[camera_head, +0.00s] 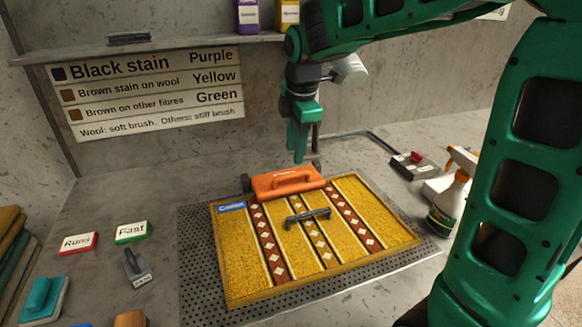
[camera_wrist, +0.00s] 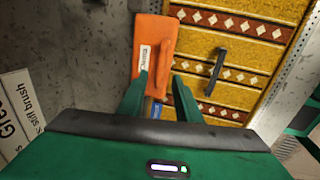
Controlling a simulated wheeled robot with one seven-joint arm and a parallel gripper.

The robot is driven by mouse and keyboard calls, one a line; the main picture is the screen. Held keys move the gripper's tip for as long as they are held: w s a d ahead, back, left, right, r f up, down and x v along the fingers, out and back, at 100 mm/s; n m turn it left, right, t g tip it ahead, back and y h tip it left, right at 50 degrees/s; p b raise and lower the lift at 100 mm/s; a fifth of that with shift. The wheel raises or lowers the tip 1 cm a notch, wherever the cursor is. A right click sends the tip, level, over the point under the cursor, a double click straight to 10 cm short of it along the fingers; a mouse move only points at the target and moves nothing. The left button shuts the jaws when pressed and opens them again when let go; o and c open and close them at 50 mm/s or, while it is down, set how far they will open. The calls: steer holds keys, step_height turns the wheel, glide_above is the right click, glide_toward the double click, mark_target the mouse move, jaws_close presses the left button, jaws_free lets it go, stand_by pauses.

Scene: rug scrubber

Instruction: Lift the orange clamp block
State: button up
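The orange clamp block (camera_head: 285,181) has a raised handle and lies across the far edge of the yellow patterned rug (camera_head: 355,193).
The rug lies on a perforated metal tray (camera_head: 200,245), with a dark handle (camera_head: 308,215) on it. A spray bottle (camera_head: 450,200) and a black box with a red button (camera_head: 415,162) stand right. Runs (camera_head: 78,243) and Fast (camera_head: 132,232) cards lie left. A shelf (camera_head: 150,47) is above.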

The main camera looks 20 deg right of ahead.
mark_target(294, 174)
steer(key=f, duration=0.3)
steer(key=w+f, duration=0.1)
steer(key=f, duration=0.3)
steer(key=shift+w+f, duration=0.15)
steer(key=shift+w, duration=0.05)
jaws_close()
